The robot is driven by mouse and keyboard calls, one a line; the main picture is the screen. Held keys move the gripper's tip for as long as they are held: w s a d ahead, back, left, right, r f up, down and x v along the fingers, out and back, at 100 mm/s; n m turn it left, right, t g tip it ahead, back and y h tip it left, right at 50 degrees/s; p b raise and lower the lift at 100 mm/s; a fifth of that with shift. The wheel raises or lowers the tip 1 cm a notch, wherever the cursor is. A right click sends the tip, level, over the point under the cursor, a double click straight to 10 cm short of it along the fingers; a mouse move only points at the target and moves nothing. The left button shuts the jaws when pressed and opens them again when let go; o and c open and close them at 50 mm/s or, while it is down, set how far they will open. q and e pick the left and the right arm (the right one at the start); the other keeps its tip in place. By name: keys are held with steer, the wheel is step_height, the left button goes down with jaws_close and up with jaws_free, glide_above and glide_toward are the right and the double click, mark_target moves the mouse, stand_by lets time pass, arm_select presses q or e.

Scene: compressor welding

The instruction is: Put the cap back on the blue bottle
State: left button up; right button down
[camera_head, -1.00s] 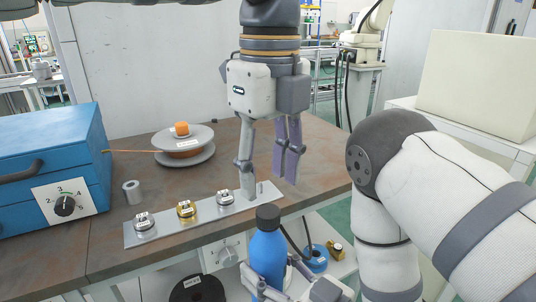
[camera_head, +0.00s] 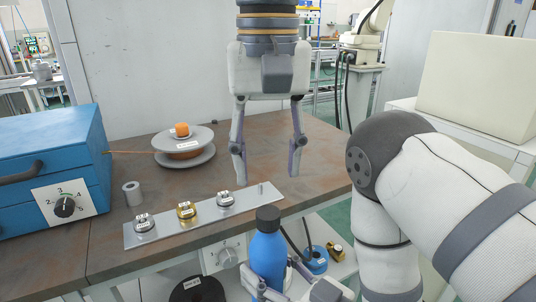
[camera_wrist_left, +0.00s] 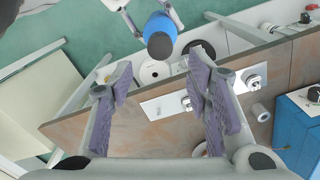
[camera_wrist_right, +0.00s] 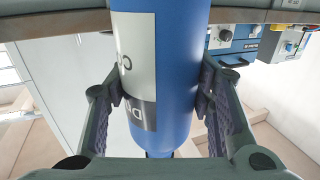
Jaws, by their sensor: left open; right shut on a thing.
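The blue bottle (camera_head: 267,255) stands upright in front of the table's front edge. A black cap (camera_head: 268,214) sits on its top, and the dark top also shows in the left wrist view (camera_wrist_left: 160,44). My right gripper (camera_head: 276,284) is shut around the bottle's lower body. In the right wrist view the blue bottle (camera_wrist_right: 180,60) with its white and grey label fills the space between the fingers. My left gripper (camera_head: 267,176) is open and empty above the table, above and behind the bottle in the head view. Its fingers point down, spread apart.
A metal strip (camera_head: 160,235) with several small labelled parts lies along the table's front edge. A spool (camera_head: 184,150), a grey cylinder (camera_head: 132,193) and a blue box (camera_head: 45,150) stand on the table (camera_head: 110,250). A shelf below holds a blue spool (camera_head: 315,262). The table's right part is clear.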

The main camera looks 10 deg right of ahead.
mark_target(268, 211)
arm_select(q)
step_height(268, 211, down, 8)
stand_by(0.5)
jaws_close()
steer(key=m, duration=0.4)
steer(key=shift+m, duration=0.3)
steer(key=m, duration=1)
steer(key=shift+o, duration=0.4)
jaws_free()
